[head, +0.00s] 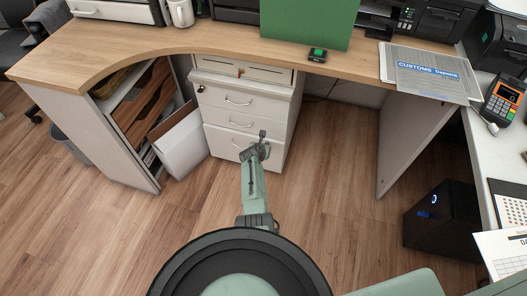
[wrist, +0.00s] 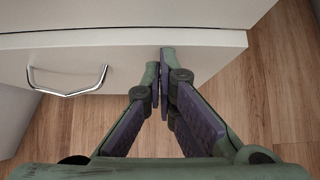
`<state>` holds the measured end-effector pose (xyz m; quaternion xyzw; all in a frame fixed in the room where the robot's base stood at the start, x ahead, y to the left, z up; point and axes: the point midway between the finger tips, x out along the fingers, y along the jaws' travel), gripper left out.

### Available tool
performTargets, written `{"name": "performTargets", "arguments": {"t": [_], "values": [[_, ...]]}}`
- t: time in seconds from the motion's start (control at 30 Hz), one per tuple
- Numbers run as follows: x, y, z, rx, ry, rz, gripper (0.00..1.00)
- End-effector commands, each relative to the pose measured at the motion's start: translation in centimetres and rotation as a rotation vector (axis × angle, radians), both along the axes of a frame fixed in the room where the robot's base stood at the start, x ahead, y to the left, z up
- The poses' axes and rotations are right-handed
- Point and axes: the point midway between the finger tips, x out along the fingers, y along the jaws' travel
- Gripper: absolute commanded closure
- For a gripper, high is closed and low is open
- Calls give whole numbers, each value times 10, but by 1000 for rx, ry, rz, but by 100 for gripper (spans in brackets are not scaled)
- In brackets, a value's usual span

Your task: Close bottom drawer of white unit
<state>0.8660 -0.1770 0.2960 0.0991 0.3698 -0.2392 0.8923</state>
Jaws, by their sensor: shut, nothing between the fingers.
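The white drawer unit (head: 287,105) stands under the wooden desk, with handled drawers stacked in its front. Its bottom drawer (head: 218,140) is partly hidden by my arm in the head view. In the wrist view the bottom drawer (wrist: 110,62) shows its front face and a strip of its top edge, standing slightly proud of the panel above. Its metal handle (wrist: 68,94) is left of my gripper. My gripper (wrist: 160,60) is shut and empty, its fingertips at the right part of the drawer front, near the top edge. I cannot tell whether they touch it. It also shows in the head view (head: 260,140).
A white bin-like box (head: 182,145) leans left of the unit, beside an open shelf (head: 145,105). A black computer tower (head: 440,220) stands at the right. The wood floor in front of the unit is clear.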

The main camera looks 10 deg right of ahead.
Motion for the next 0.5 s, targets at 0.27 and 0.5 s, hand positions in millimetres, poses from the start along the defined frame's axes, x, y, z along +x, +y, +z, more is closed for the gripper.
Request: {"name": "performTargets", "arguments": {"t": [0.27,0.5], "values": [[7,-4,0,0,0,0,100],[10,-5,2,-1,-4,1,100]]}}
